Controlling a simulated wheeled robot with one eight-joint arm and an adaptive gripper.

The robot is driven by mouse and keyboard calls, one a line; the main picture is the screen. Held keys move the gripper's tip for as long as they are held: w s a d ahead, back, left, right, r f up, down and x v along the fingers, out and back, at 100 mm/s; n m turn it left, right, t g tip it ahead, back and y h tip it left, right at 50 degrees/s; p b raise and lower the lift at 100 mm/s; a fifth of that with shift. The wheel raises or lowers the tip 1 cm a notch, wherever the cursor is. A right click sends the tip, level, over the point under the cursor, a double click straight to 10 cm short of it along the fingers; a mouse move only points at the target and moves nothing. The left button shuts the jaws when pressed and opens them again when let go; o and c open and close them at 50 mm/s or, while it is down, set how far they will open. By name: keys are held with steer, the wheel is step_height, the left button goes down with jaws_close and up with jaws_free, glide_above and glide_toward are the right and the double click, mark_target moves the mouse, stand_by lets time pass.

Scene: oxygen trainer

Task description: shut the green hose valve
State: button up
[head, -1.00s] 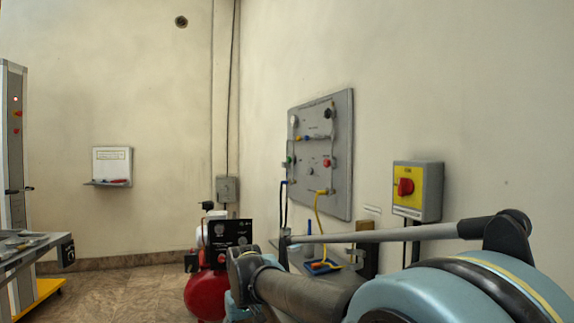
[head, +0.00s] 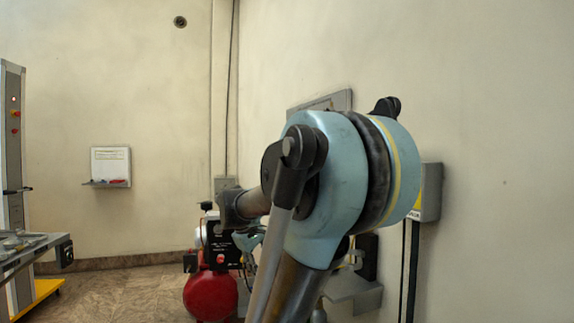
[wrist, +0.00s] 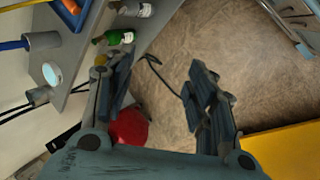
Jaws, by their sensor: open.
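My gripper (wrist: 160,72) is open and empty in the wrist view, its fingers wide apart with floor showing between them. A green bottle-shaped thing (wrist: 117,37) with a pale end lies beyond the left finger, at the edge of a grey surface. I cannot tell whether it is the green hose valve. The finger appears close to it, but I cannot tell if they touch. In the head view my arm hides almost all of the wall panel (head: 320,101); only its upper edge shows. The valves on it are hidden there.
The red compressor (head: 210,294) stands on the floor near my arm. It also shows below the fingers in the wrist view (wrist: 130,125). The grey surface (wrist: 73,50) holds a blue tray (wrist: 73,13) and a white bottle-shaped thing (wrist: 134,9). A bench (head: 38,250) stands at left.

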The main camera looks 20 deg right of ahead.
steer(key=w+d+r+n+h, duration=0.3)
steer(key=w+d+r, duration=0.25)
steer(key=w, duration=0.45)
steer(key=w+d+r+n+h, duration=0.35)
steer(key=w+r, duration=0.35)
steer(key=w, duration=0.3)
steer(key=w+d+r+n+h, duration=0.2)
steer(key=w+d+r, duration=0.3)
steer(key=w+r, duration=0.3)
steer(key=w+d+r+n+h, duration=0.2)
steer(key=w+n+h, duration=0.2)
steer(key=w, duration=1)
steer(key=w+d+r+n+h, duration=0.25)
steer(key=w+n+h, duration=0.25)
steer(key=w, duration=0.9)
steer(key=shift+y, duration=0.25)
steer(key=x, duration=1.6)
steer(key=shift+d, duration=0.4)
steer(key=c, duration=1.1)
